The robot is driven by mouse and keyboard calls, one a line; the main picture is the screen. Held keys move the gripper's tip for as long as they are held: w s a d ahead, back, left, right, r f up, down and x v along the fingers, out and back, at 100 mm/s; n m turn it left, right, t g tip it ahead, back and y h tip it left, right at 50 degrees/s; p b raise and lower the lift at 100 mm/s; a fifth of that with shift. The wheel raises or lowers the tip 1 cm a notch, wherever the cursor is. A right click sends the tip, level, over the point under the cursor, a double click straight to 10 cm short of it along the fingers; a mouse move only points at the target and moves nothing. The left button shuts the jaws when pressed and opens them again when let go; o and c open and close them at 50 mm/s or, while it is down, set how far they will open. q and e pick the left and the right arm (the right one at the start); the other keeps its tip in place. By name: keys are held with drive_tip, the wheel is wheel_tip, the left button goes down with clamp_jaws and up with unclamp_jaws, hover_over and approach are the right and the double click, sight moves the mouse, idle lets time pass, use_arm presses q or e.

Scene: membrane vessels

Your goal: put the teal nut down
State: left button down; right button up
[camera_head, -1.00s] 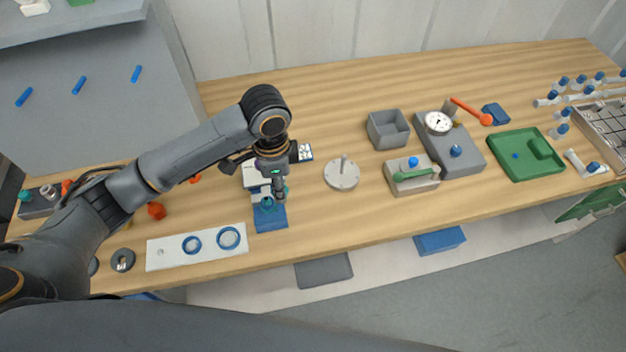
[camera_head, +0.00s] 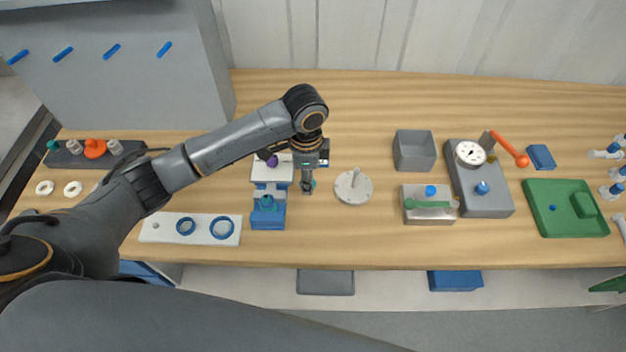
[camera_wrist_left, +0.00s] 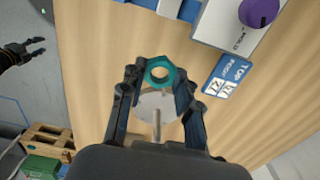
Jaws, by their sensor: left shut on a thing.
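My left gripper (camera_wrist_left: 157,82) is shut on the teal nut (camera_wrist_left: 177,75), which sits between its fingertips in the left wrist view. In the head view the left gripper (camera_head: 308,188) is over the wood table, just right of the blue stand (camera_head: 268,219) and left of the round white plate with a post (camera_head: 353,187). Only a sliver of the nut (camera_head: 313,183) shows there. In the wrist view the plate (camera_wrist_left: 148,103) and its post lie behind the nut. I cannot tell the nut's height above the table. My right gripper (camera_wrist_left: 36,47) shows at the wrist view's left edge, fingers apart and empty.
A white device with a purple knob (camera_wrist_left: 258,12) and a blue-and-white card (camera_wrist_left: 228,75) are close by. A white strip with blue rings (camera_head: 205,239) lies left. Table is clear between plate and front edge.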

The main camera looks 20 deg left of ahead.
sight(313, 183)
use_arm(q)
drive_tip(key=shift+w+d+f, duration=0.15)
drive_tip(key=shift+w+f, duration=0.8)
drive_tip(key=shift+f, duration=0.1)
drive_tip(key=shift+w+f, duration=0.35)
drive_tip(key=shift+f, duration=0.15)
drive_tip(key=shift+f+p, duration=0.35)
drive_tip(key=shift+p, duration=0.15)
wheel_tip(313, 183, down, 2)
drive_tip(key=shift+f+p, duration=0.1)
drive_tip(key=shift+p, duration=0.35)
drive_tip(key=shift+f, duration=0.25)
drive_tip(key=c, duration=1)
unclamp_jaws()
drive_tip(key=shift+o, duration=0.2)
use_arm(e)
drive_tip(key=shift+w+r, duration=0.15)
drive_tip(key=shift+r, duration=0.35)
drive_tip(key=shift+w+r, duration=0.15)
drive_tip(key=shift+r, duration=0.35)
drive_tip(key=shift+d, duration=0.2)
